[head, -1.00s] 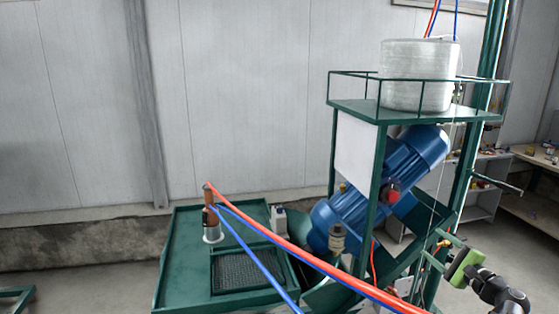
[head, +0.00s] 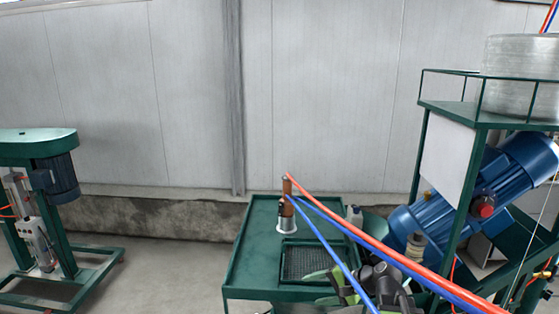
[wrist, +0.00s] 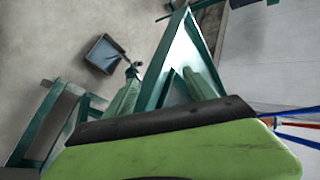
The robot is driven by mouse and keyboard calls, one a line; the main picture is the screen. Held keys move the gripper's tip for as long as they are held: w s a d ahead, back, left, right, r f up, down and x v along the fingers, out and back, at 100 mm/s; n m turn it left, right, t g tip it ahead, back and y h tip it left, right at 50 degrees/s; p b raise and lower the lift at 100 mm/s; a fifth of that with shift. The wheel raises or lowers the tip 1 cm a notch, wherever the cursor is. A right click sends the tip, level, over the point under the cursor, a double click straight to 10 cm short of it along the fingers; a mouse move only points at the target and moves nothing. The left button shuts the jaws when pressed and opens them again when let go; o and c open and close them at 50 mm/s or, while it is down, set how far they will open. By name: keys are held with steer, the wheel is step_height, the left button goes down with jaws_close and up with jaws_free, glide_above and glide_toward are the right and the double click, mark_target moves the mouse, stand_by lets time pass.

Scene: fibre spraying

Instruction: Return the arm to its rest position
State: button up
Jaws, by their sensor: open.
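My gripper (head: 338,280) is at the lower middle of the head view, in front of the right front part of the green tray table (head: 248,243). Its green fingers are open, and nothing shows between them. My dark arm links run down and right from it, partly behind the hoses. In the wrist view a green and black part of my gripper (wrist: 180,145) fills the bottom of the picture.
A red hose (head: 385,250) and a blue hose (head: 337,258) cross close by my gripper. A copper-coloured spray tool (head: 287,200) stands on the tray table. A green machine frame with blue motors (head: 440,205) stands right, another machine (head: 45,170) left.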

steer(key=s+a+f+n+g+h, duration=0.3)
steer(key=s+a+f+n, duration=0.15)
steer(key=a+f, duration=0.2)
steer(key=s+d+f+n+g+h, duration=0.2)
steer(key=s+d+h, duration=0.3)
steer(key=d, duration=0.6)
steer(key=shift+s+f+n+g+h, duration=0.3)
steer(key=shift+s+f+n+h, duration=0.15)
steer(key=shift+f+n, duration=0.3)
stand_by(0.8)
